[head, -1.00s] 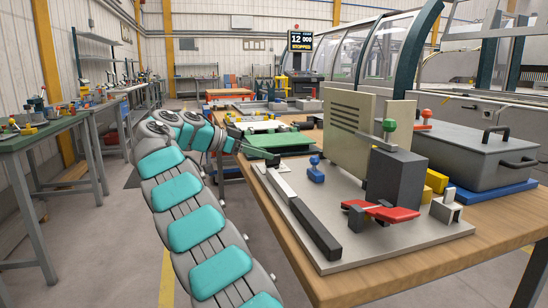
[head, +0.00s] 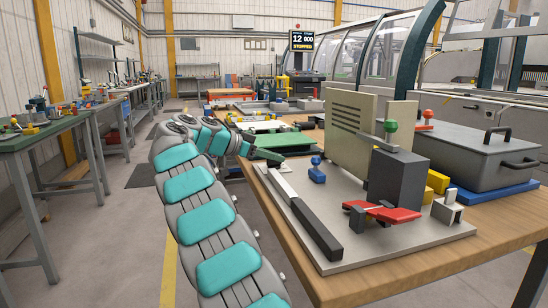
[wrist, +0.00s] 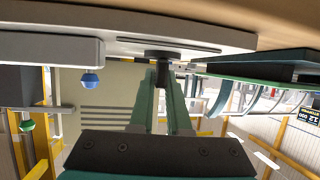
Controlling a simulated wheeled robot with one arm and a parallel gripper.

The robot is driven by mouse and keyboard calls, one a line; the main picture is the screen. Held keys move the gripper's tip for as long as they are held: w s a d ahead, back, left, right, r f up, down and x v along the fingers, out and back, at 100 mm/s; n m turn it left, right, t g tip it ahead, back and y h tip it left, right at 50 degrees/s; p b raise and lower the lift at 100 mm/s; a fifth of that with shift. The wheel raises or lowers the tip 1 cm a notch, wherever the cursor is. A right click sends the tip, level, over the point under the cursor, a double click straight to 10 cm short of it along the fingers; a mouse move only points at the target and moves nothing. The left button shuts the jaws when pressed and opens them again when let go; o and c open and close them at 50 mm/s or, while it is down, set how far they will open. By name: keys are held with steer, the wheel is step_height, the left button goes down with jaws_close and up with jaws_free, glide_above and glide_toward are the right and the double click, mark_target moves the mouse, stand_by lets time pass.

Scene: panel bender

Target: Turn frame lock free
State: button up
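In the wrist view, which is upside down, my gripper (wrist: 162,76) has its two pale green fingers at the edge of the light grey plate (wrist: 210,35). A dark round knob with a short stem (wrist: 162,54) sits at that edge, and its stem lies between my fingertips. A narrow gap runs between the fingers; I cannot tell whether they press on the stem. In the head view my gripper (head: 272,157) is at the far left corner of the fixture plate (head: 345,247), and the knob is hidden. No label marks the frame lock.
On the plate are a blue knob (head: 317,172), a light and dark bar (head: 316,228), a red handle (head: 383,212), a dark block (head: 397,178) and an upright beige panel (head: 349,126). A green tray (head: 284,140) lies just beyond. The aisle on the left is clear.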

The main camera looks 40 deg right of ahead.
jaws_close()
steer(key=shift+s+f+n+t+b, duration=0.1)
steer(key=shift+f+n+t+b, duration=0.25)
steer(key=shift+b, duration=0.9)
steer(key=n+t+b, duration=0.2)
steer(key=b, duration=0.2)
steer(key=shift+t+h, duration=0.25)
steer(key=shift+h, duration=0.15)
steer(key=n+t+b, duration=0.1)
steer(key=b, duration=0.1)
steer(key=shift+r+n+t+b, duration=0.25)
steer(key=shift+n+t+b, duration=0.05)
steer(key=shift+n+t, duration=0.1)
steer(key=shift+r, duration=0.1)
